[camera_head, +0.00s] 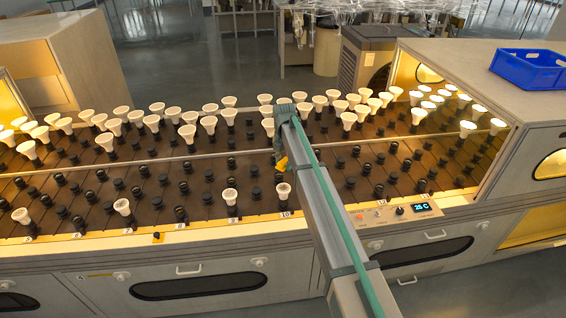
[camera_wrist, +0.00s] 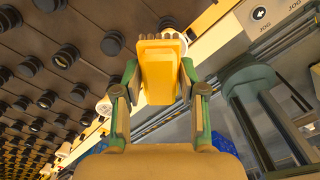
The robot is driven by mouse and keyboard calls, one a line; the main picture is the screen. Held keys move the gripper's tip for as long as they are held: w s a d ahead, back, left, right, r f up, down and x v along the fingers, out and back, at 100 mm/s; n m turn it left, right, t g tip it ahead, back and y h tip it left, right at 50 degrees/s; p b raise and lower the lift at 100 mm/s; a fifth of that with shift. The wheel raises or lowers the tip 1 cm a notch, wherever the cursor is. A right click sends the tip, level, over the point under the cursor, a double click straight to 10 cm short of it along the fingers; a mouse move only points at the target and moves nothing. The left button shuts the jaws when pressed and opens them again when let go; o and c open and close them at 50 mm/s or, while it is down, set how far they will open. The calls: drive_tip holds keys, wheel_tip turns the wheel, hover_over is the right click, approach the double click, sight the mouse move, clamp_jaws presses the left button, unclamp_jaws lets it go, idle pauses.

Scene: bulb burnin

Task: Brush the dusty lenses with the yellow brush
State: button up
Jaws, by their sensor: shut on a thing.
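My gripper (camera_wrist: 159,66) is shut on the yellow brush (camera_wrist: 158,82), with one finger on each side of its handle. The brush's dark bristles (camera_wrist: 176,24) show at its far end. In the head view my gripper (camera_head: 279,150) hangs over the middle of the bulb bed, and a bit of the yellow brush (camera_head: 282,163) shows under it. A bulb with a pale lens (camera_head: 284,188) stands just below the brush, behind the number 10 tag. Other front-row bulbs stand to the left (camera_head: 230,195), (camera_head: 122,206), (camera_head: 21,215). Dust on the lenses is too small to tell.
Empty black sockets (camera_head: 181,213) fill much of the front. A control panel (camera_head: 400,212) is at the front right. A blue crate (camera_head: 528,68) sits on the right housing.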

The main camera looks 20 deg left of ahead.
sight(283, 186)
drive_tip(key=shift+a+f+b, duration=0.1)
drive_tip(key=shift+f+b, duration=1.2)
drive_tip(key=shift+f, duration=2.3)
drive_tip(key=shift+s+f, duration=0.2)
drive_tip(key=shift+s, duration=0.1)
drive_tip(key=shift+s+d, duration=0.3)
drive_tip(key=shift+s, duration=0.05)
drive_tip(key=shift+c, duration=0.4)
drive_tip(key=shift+s+d, duration=0.15)
drive_tip(key=shift+s, duration=0.3)
drive_tip(key=shift+s+d, duration=0.3)
drive_tip(key=shift+s, duration=0.5)
drive_tip(key=shift+s+d, duration=0.25)
drive_tip(key=shift+s, duration=0.5)
drive_tip(key=shift+w+a, duration=0.25)
drive_tip(key=shift+w, duration=0.3)
drive_tip(key=shift+w+a, duration=0.25)
drive_tip(key=shift+w, duration=0.4)
drive_tip(key=shift+w+a, duration=0.2)
drive_tip(key=shift+w, duration=0.45)
drive_tip(key=shift+w+a+r+p, duration=0.1)
drive_tip(key=shift+w+r+p, duration=0.3)
drive_tip(key=shift+r, duration=0.95)
drive_tip(key=shift+w+a+r+p, duration=0.1)
drive_tip(key=shift+r+p, duration=0.45)
drive_tip(key=shift+r, duration=0.8)
drive_tip(key=shift+w+a+r+p, duration=0.1)
drive_tip(key=shift+w+r+p, duration=0.3)
drive_tip(key=shift+r, duration=0.95)
drive_tip(key=shift+s, duration=0.1)
